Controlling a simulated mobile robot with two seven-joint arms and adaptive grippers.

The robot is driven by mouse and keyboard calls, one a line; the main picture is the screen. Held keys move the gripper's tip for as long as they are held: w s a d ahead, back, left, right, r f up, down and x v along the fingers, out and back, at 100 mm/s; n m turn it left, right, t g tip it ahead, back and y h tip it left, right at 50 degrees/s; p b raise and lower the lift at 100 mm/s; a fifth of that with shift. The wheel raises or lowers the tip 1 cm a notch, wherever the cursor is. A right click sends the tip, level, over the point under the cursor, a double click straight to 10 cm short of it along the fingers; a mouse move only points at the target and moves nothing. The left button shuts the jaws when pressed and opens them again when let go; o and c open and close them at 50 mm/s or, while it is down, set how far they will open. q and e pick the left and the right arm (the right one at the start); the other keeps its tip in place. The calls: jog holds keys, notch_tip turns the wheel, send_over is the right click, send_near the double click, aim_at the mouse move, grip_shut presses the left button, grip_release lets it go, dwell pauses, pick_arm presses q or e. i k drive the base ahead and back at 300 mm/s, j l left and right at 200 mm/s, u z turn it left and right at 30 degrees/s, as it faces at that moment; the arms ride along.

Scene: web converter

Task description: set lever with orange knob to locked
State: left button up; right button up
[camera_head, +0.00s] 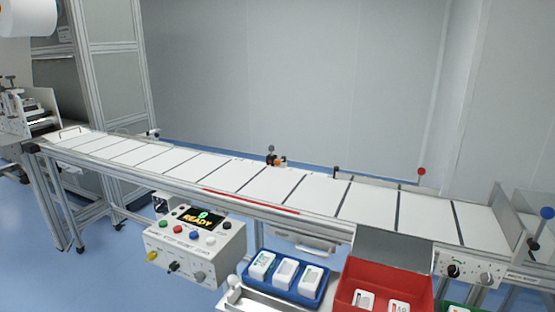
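A small orange knob (279,162) shows at the far edge of the conveyor, near the middle of the view. It sits next to a dark fitting with a grey knob (270,149) standing up. The orange-knobbed lever's arm and any marks by it are too small to read, so I cannot tell its setting. Neither of my grippers is in view.
The white conveyor (265,183) runs across the view. Levers with a red knob (421,171) and a blue knob (547,212) stand right. In front are a control box (194,252) reading READY, a blue tray (250,281) and a red bin (362,271).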

aim_at(276, 162)
jog(key=i+j+z, duration=0.15)
jog(key=j+z, duration=0.25)
jog(key=j, duration=0.3)
jog(key=i+j+z, duration=0.1)
jog(key=j+z, duration=0.3)
jog(key=j, duration=0.3)
